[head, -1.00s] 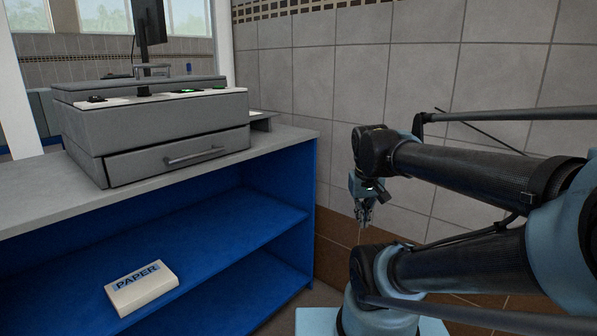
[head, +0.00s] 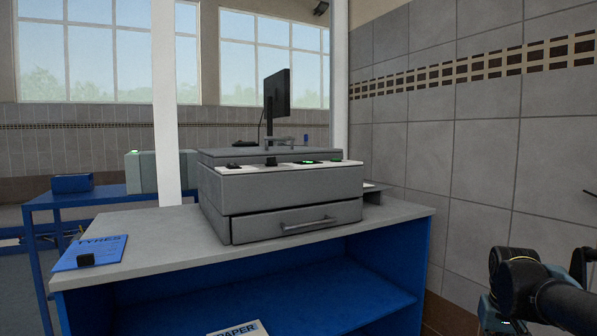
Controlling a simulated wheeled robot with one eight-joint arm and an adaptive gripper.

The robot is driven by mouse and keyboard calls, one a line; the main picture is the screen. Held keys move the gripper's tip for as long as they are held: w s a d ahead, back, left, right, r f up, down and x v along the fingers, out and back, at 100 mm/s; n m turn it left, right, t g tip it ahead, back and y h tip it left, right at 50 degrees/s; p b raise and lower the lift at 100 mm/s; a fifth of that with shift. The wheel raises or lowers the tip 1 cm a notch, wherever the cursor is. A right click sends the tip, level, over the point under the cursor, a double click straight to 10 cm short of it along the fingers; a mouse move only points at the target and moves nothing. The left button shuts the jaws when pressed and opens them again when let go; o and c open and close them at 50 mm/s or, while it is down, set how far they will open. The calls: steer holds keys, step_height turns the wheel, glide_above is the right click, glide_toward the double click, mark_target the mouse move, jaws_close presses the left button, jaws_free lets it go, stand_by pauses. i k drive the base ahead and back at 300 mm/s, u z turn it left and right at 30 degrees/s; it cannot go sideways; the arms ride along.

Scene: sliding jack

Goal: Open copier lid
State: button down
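The grey copier (head: 290,209) stands on the counter in the middle of the head view. Its lid (head: 262,155) lies flat on top and looks closed. A white control strip (head: 290,167) with dark and green-lit parts runs along its top front edge. A drawer (head: 299,221) with a bar handle is in its front and is shut. My gripper (head: 507,329) is only partly in view at the lower right edge, low and well to the right of the copier. Its fingers are cut off by the frame, so its opening cannot be told.
The copier sits on a grey counter (head: 160,230) over blue shelves, with a paper pack (head: 240,329) below. A blue TYRES folder (head: 90,252) lies at the counter's left. A monitor (head: 277,95) stands behind the copier. A tiled wall (head: 462,165) bounds the right.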

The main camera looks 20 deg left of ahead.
mark_target(213, 158)
steer(key=k, duration=1.25)
steer(key=u, duration=0.25)
steer(key=i, duration=0.6)
steer(key=u, duration=0.7)
steer(key=i, duration=0.65)
steer(key=u, duration=0.2)
